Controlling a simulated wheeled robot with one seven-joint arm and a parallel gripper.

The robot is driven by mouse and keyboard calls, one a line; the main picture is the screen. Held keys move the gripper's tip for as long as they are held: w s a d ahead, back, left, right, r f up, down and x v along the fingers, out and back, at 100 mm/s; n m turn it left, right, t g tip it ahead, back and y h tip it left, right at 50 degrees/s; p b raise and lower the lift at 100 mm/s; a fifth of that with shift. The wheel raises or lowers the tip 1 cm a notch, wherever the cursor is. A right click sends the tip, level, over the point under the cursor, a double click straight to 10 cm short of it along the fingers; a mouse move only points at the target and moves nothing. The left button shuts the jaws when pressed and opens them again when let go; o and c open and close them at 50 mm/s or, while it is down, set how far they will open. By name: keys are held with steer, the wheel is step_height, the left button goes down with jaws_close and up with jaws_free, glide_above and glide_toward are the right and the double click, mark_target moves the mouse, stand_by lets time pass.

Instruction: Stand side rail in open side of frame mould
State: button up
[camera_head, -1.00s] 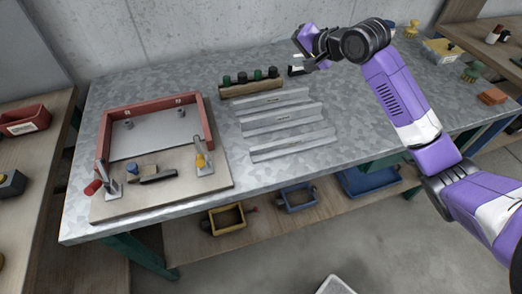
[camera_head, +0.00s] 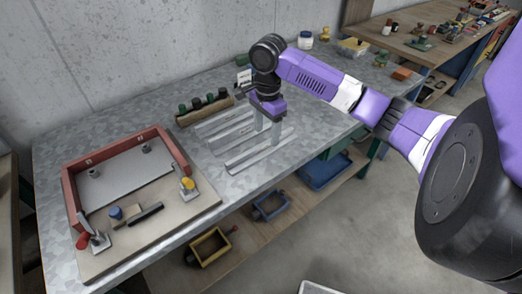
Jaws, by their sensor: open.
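The frame mould (camera_head: 116,152) is a red three-sided frame around a grey plate, on a wooden board at the left of the table. Its open side faces the front. Several long grey metal rails (camera_head: 250,158) lie roughly parallel on the table right of the mould; I cannot tell which is the side rail. My gripper (camera_head: 267,137) points down over the right part of these rails, its fingers apart and empty. The fingers hide part of the rails; whether the tips touch one is unclear.
A clamp with a red handle (camera_head: 82,240) and one with a yellow knob (camera_head: 187,184) stand at the board's front corners. A black-handled tool (camera_head: 146,214) lies between them. A rack with dark-topped bottles (camera_head: 204,107) stands behind the rails. Trays sit on the shelf below.

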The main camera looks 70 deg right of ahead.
mark_target(264, 151)
steer(key=shift+w+f+p, duration=0.25)
steer(key=shift+f+p, duration=0.05)
steer(key=shift+f, duration=1.5)
steer(key=shift+w+f+p, duration=0.2)
steer(key=shift+f+p, duration=0.05)
steer(key=shift+f, duration=1.5)
jaws_close()
